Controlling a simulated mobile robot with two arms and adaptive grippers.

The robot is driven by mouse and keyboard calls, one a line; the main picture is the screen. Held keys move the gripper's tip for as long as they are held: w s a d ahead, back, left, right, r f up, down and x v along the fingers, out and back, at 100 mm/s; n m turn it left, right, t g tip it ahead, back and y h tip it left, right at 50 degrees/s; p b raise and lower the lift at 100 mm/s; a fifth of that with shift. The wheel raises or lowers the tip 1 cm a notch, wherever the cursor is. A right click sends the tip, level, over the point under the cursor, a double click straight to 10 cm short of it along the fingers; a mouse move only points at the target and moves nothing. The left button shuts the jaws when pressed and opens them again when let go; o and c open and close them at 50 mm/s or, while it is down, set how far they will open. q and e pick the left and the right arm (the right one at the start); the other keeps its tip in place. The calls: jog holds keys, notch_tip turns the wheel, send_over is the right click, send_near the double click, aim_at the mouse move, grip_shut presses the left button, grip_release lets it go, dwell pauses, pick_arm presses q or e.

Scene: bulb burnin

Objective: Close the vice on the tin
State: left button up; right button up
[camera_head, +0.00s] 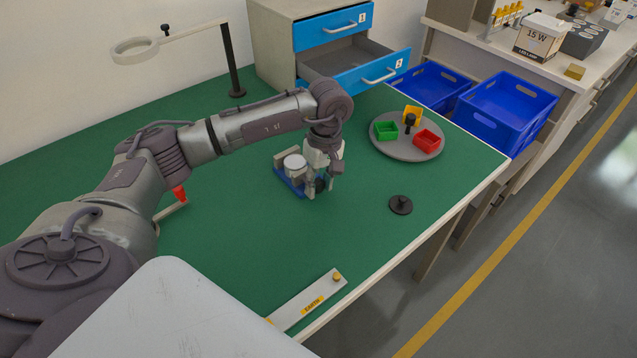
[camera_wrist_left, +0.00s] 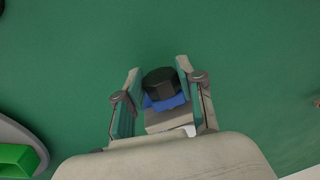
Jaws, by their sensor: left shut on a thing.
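The small vice has a blue base (camera_head: 286,180) and stands on the green bench. A round, pale grey tin (camera_head: 294,162) is at the vice, its light top facing up. Whether the jaws touch the tin cannot be told. My left gripper (camera_head: 318,188) points down at the right end of the vice and hides part of it. In the left wrist view, the black knob (camera_wrist_left: 160,82) of the vice is between my left fingers, which are shut on it. Behind it are a blue part and a grey block (camera_wrist_left: 170,119) of the vice. My right gripper is not in view.
A grey turntable (camera_head: 405,150) with green, yellow and red bins stands to the right. A black knobbed disc (camera_head: 400,205) lies nearer the bench edge. A ring lamp (camera_head: 135,50) and a drawer cabinet (camera_head: 275,45) stand behind. A labelled strip (camera_head: 307,300) lies in front.

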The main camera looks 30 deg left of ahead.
pick_arm(q)
jog(key=shift+w+d+g+y+b, duration=0.15)
jog(key=shift+g+y+b, duration=0.5)
jog(key=shift+g, duration=1.05)
jog(key=o, duration=1.2)
jog(key=shift+c, duration=0.2)
jog(key=v, duration=1.2)
jog(key=shift+w, duration=0.15)
